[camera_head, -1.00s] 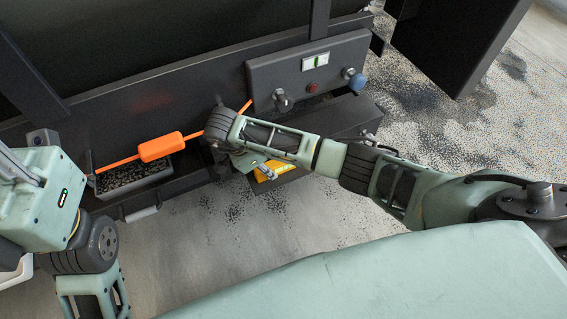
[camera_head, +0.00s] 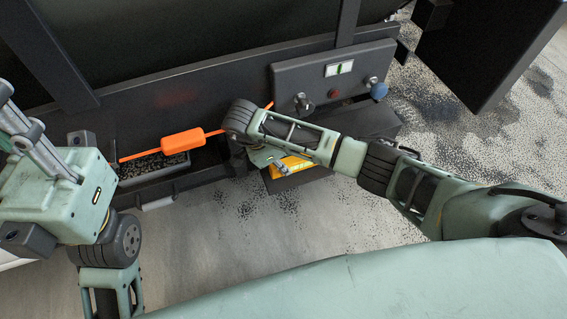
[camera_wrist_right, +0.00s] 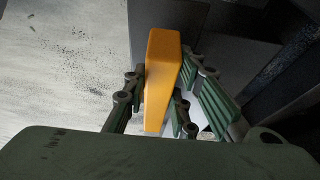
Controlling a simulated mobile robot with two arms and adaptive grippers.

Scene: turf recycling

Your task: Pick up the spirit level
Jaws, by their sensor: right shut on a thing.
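The spirit level is a yellow bar (camera_head: 291,166) beside the dark machine in the head view, partly covered by my right arm. In the right wrist view the yellow spirit level (camera_wrist_right: 162,75) stands lengthwise between the green-padded fingers. My right gripper (camera_wrist_right: 162,103) is shut on it, with finger pads on both sides. In the head view my right gripper (camera_head: 268,158) is small and partly hidden by its wrist. I cannot tell whether the level touches the black surface under it. My left arm is at the left edge; its gripper (camera_head: 45,150) does not show clearly.
An orange-handled rod (camera_head: 183,141) lies across the machine's front above a trough of dark granules (camera_head: 150,165). A control panel (camera_head: 312,84) with knobs sits behind my right arm. A black ledge (camera_head: 300,181) lies below the level. Speckled floor (camera_head: 225,235) is open in front.

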